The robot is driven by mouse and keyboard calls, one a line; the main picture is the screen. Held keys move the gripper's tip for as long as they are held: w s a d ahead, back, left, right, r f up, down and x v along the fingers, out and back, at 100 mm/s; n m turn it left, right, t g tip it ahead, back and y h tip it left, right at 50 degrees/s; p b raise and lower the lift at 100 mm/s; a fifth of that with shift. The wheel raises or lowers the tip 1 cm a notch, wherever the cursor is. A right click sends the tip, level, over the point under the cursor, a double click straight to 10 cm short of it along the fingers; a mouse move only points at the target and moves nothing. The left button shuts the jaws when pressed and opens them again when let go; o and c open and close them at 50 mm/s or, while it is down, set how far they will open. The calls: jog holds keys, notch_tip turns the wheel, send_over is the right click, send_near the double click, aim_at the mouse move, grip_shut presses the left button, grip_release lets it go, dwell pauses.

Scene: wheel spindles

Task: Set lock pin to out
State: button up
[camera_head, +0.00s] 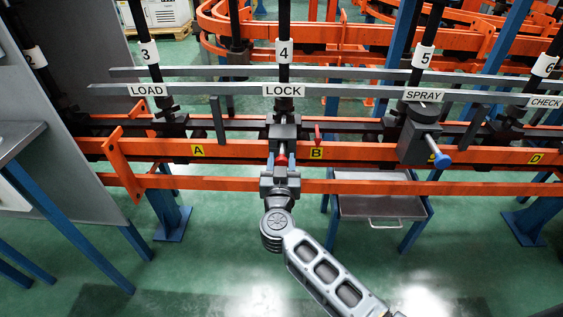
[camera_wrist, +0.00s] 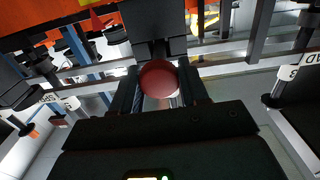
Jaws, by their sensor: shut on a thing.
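The lock pin shows as a red round knob (camera_head: 281,160) at the LOCK station, below the grey block (camera_head: 284,130) under the sign LOCK (camera_head: 284,91) and number 4. In the wrist view the red knob (camera_wrist: 159,79) sits between the two dark fingers of my gripper (camera_wrist: 158,95). My gripper (camera_head: 280,174) is shut on the knob from the front. A short metallic shaft shows between knob and block in the head view. How far the pin stands out of the block is hard to tell.
A grey block with a blue knob (camera_head: 439,159) hangs at SPRAY on the right. A small red pointer (camera_head: 317,134) stands above label B. A grey tray table (camera_head: 380,207) is below right.

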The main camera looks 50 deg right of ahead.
grip_shut()
jog(key=p+v, duration=0.2)
jog(key=shift+s+a+r+p, duration=0.1)
jog(key=shift+a+r+p, duration=0.15)
jog(key=shift+p, duration=0.15)
jog(key=shift+s+a+f+p, duration=0.15)
jog(key=shift+s+a+p, duration=0.1)
jog(key=shift+s+p, duration=0.05)
jog(key=shift+f, duration=0.1)
jog(key=o, duration=0.5)
grip_release()
jog(key=shift+a, duration=0.1)
jog(key=shift+o, duration=0.2)
jog(key=p+v, duration=0.1)
jog(key=v, duration=0.7)
